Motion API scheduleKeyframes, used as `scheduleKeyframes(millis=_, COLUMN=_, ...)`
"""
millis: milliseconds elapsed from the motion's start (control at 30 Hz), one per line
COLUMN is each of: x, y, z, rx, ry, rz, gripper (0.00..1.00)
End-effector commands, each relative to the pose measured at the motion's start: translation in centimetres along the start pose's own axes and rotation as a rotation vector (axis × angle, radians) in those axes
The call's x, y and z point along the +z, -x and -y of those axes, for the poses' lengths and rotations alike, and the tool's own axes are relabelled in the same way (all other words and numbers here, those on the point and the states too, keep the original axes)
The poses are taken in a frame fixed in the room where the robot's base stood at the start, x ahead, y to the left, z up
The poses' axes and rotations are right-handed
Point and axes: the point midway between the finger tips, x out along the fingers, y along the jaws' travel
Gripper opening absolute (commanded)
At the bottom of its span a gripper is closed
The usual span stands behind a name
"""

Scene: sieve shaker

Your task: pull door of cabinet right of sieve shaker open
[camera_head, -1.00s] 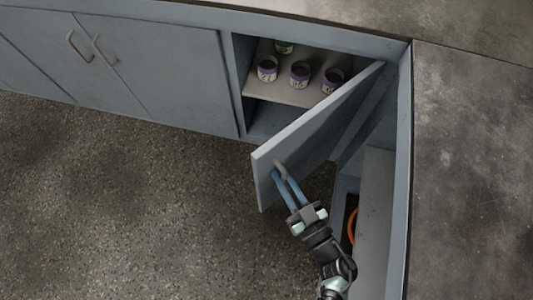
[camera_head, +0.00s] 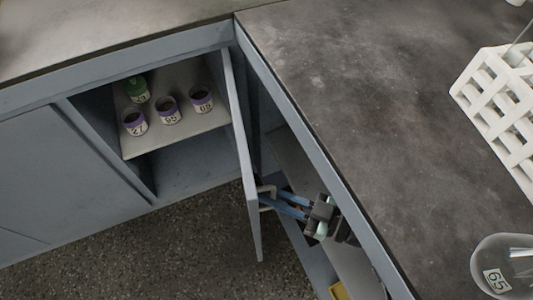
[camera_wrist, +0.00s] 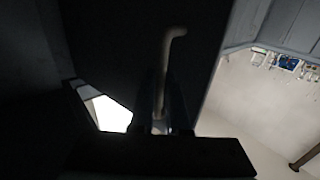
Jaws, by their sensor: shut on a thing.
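The cabinet door (camera_head: 243,150) stands swung wide open, seen nearly edge-on in the head view. Its handle (camera_head: 266,191) is on the face turned to the right. My gripper (camera_head: 277,200) is shut on this handle, with its blue fingers reaching in from the right. In the wrist view the pale bent handle (camera_wrist: 165,75) stands between the dark fingers, against the dark door face. The open cabinet (camera_head: 180,147) shows a shelf with labelled jars. The sieve shaker is not in view.
Purple-rimmed jars (camera_head: 168,111) and a green-topped jar (camera_head: 137,88) stand on the shelf. A dark countertop (camera_head: 340,90) lies to the right, with a white rack (camera_head: 500,110) and a clear vessel (camera_head: 503,268). An open compartment lies below the counter edge, close to my gripper.

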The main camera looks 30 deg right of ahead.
Motion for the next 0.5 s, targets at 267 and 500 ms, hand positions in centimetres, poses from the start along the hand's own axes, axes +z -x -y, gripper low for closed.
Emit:
scheduleKeyframes(millis=267, x=-0.03, y=-0.03, z=-0.21, rx=0.006, ry=0.0, rz=0.0, gripper=0.0)
scheduleKeyframes(millis=500, x=-0.03, y=-0.05, z=-0.16, rx=0.004, ry=0.0, rz=0.0, gripper=0.26)
